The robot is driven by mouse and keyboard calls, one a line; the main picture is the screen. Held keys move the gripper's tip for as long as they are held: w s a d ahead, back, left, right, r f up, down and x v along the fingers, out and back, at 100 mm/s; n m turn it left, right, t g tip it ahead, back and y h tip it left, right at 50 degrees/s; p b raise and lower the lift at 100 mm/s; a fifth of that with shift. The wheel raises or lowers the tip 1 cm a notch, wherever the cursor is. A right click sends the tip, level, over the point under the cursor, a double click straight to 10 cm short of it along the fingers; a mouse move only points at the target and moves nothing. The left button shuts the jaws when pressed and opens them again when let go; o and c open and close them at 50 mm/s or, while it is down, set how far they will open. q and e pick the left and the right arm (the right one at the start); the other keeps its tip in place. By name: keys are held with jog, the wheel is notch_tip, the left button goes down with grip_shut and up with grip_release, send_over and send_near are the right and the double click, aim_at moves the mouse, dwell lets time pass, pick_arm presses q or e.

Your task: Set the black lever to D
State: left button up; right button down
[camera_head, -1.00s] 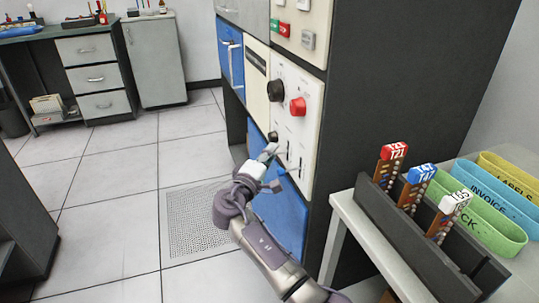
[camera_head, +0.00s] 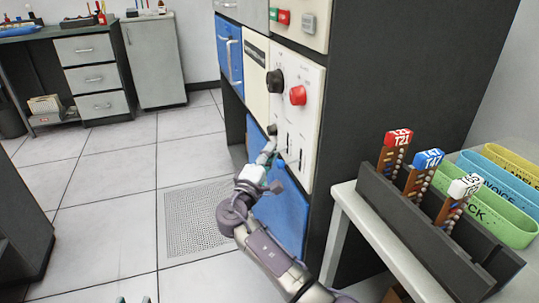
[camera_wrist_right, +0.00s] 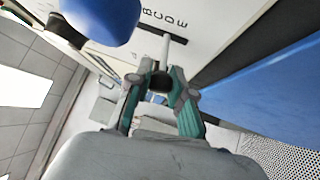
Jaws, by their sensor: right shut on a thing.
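The black lever shows in the right wrist view as a pale stem with a black knob (camera_wrist_right: 160,82), standing out from the white panel (camera_wrist_right: 205,30). Its stem base lies by the middle letters of a printed A-to-E row; I cannot tell which letter it marks. My right gripper (camera_wrist_right: 160,88) has its teal fingers closed around the knob. In the head view, the right gripper (camera_head: 272,160) is at the lower part of the cream panel (camera_head: 310,120), and hides part of the levers. Only two teal tips of my left gripper (camera_head: 133,299) show at the bottom edge, apart.
A black knob (camera_head: 275,82) and a red knob (camera_head: 298,95) sit above the levers. A blue knob (camera_wrist_right: 100,15) is close in the wrist view. A grey card rack (camera_head: 400,225) stands on a table at right.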

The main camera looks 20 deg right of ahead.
jog(key=c, duration=1)
grip_release()
jog(key=v, duration=1.2)
jog(key=shift+r, duration=0.1)
